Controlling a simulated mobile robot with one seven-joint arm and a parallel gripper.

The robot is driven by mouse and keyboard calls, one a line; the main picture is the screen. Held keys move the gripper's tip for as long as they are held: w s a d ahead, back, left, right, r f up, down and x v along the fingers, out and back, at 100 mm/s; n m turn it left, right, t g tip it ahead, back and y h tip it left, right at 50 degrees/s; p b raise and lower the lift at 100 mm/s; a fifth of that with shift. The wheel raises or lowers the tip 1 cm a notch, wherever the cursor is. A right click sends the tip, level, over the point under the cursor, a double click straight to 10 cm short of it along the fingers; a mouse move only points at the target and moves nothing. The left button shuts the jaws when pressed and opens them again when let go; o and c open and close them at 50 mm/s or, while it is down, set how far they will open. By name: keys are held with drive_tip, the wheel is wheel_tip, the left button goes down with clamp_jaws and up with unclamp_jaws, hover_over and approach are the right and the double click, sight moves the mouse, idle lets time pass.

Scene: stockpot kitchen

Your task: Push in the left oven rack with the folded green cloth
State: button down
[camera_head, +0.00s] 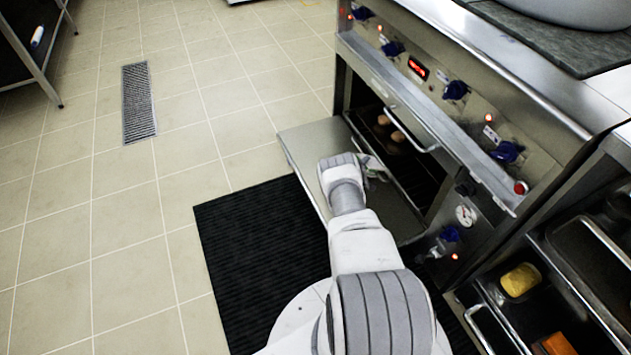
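The oven stands open, with its door (305,146) folded down flat. Inside it, a dark rack or tray (391,147) carries small brown rolls (398,136). My arm reaches over the open door toward the oven mouth. My gripper (375,172) is at the rack's near side, mostly hidden behind my wrist, so its fingers cannot be made out. A small pale greenish patch (376,163) beside it may be the folded cloth; I cannot tell whether it is held or whether it touches the rack.
Shelves at lower right hold a yellow item (519,279) and an orange item (558,345). A black mat (262,255) lies on the floor. The tiled floor at left is clear.

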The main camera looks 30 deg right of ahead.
drive_tip(key=shift+d+r, duration=0.1)
drive_tip(key=shift+r, duration=0.05)
drive_tip(key=shift+d+r, duration=0.15)
drive_tip(key=shift+r, duration=0.05)
idle(0.4)
drive_tip(key=shift+w+r+p, duration=0.1)
drive_tip(key=shift+r+p, duration=0.05)
drive_tip(key=shift+p, duration=0.2)
drive_tip(key=shift+a+r, duration=0.15)
drive_tip(key=shift+a, duration=0.1)
drive_tip(key=shift+w+a+r+p, duration=0.1)
drive_tip(key=shift+w+p, duration=0.05)
drive_tip(key=shift+p, duration=0.2)
drive_tip(key=shift+s, duration=0.2)
idle(0.5)
